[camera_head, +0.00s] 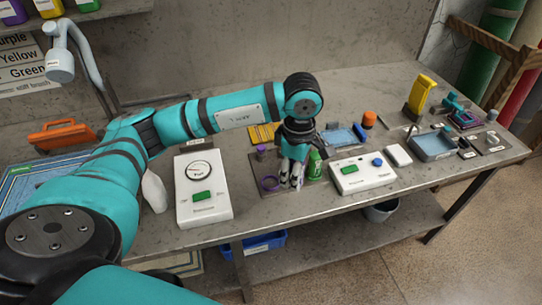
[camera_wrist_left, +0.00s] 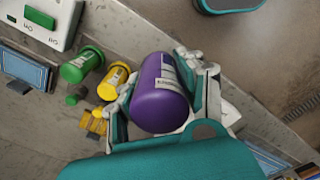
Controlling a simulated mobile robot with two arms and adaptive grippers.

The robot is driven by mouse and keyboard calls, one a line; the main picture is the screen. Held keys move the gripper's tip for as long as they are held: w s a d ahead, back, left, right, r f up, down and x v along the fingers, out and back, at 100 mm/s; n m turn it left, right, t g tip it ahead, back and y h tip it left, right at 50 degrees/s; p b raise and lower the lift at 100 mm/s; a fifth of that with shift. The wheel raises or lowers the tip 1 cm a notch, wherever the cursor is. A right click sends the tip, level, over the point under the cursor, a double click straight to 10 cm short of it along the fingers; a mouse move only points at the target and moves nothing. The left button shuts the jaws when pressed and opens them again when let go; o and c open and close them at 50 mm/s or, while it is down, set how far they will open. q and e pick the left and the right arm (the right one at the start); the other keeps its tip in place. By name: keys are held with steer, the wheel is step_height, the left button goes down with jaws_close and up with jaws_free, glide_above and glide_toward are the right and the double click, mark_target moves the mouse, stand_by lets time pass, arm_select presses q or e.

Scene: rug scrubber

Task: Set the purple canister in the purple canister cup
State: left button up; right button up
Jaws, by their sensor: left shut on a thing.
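My left gripper (camera_head: 291,178) points down over the bench and is shut on the purple canister (camera_wrist_left: 160,93), which lies between its pale fingers in the left wrist view. In the head view the fingers hide most of that canister. My right gripper is not in view.
A green canister (camera_head: 314,165) stands close right of the gripper; it also shows in the wrist view (camera_wrist_left: 80,65) beside a yellow canister (camera_wrist_left: 113,80). A white scale (camera_head: 202,188) is on the left and a white control box (camera_head: 362,174) on the right.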

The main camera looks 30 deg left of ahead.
arm_select(q)
steer(key=w+a+f+n, duration=0.1)
steer(key=a+f+n, duration=0.2)
steer(key=n, duration=0.6)
steer(key=w+a+f+n+b, duration=0.1)
steer(key=w+a+f+n, duration=0.1)
steer(key=n, duration=0.7)
steer(key=w+a+f+n, duration=0.2)
steer(key=a+f+n, duration=0.3)
steer(key=n, duration=0.4)
steer(key=shift+w+a+f+n+b, duration=0.15)
steer(key=shift+f+n+b, duration=0.15)
steer(key=shift+f+b, duration=0.15)
steer(key=shift+f, duration=0.45)
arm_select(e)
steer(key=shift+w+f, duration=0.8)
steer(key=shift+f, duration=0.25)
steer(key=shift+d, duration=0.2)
arm_select(q)
steer(key=shift+f+b, duration=0.6)
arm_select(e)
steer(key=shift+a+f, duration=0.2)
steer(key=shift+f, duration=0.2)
